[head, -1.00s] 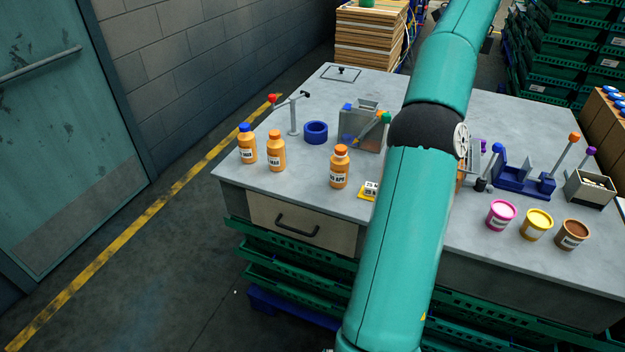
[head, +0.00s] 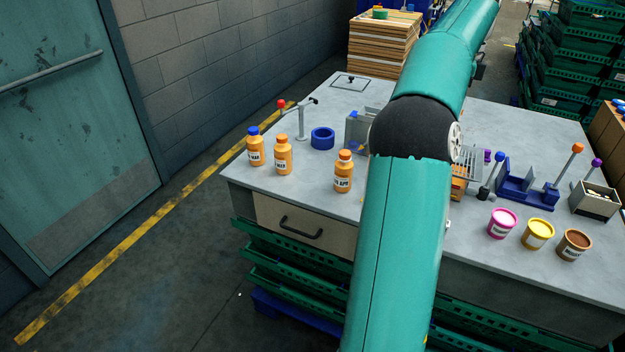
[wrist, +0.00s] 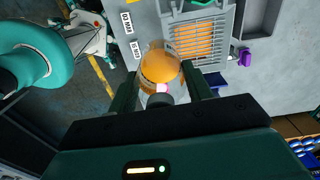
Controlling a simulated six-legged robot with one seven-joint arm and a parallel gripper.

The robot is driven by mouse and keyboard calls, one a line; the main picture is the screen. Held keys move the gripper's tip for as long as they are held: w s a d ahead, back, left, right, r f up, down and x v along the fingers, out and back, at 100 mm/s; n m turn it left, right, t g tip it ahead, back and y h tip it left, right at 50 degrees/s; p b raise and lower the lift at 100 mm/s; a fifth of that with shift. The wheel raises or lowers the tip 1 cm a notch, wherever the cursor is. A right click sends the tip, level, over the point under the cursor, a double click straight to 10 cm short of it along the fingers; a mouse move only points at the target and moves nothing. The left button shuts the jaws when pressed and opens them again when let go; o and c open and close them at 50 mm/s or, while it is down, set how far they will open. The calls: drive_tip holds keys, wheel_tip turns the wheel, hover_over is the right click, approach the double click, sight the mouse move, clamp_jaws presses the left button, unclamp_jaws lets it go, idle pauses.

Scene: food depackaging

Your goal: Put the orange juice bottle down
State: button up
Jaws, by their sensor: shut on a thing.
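In the wrist view the orange juice bottle (wrist: 158,66), clear with orange contents, is between the two dark fingers of my gripper (wrist: 160,82). My gripper is shut on it. The bottle is seen from above, over or close to the grey worktop (wrist: 262,80), beside a grey rack. I cannot tell whether its base touches the surface. In the head view my arm hides my gripper and the held bottle.
Orange bottles (head: 254,150) (head: 283,157) (head: 343,174) stand on the left of the worktop. A blue ring (head: 322,138) lies behind them. Pink (head: 502,224), yellow (head: 537,235) and brown (head: 573,246) tubs stand front right. The grey rack (wrist: 204,40) holds orange contents.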

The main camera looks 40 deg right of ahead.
drive_tip(key=w+a+f+n, duration=0.9)
drive_tip(key=a+f, duration=0.3)
drive_tip(key=a, duration=0.6)
drive_tip(key=w+a+f+n, duration=1)
drive_tip(key=a+f, duration=0.3)
drive_tip(key=a, duration=0.4)
drive_tip(key=w+a+f+n, duration=0.9)
drive_tip(key=a+f+n, duration=0.2)
drive_tip(key=a, duration=0.7)
wheel_tip(320, 180, down, 2)
drive_tip(key=shift+w+a+f, duration=0.2)
drive_tip(key=shift+a+f, duration=0.05)
drive_tip(key=shift+a, duration=0.1)
drive_tip(key=shift+r, duration=0.1)
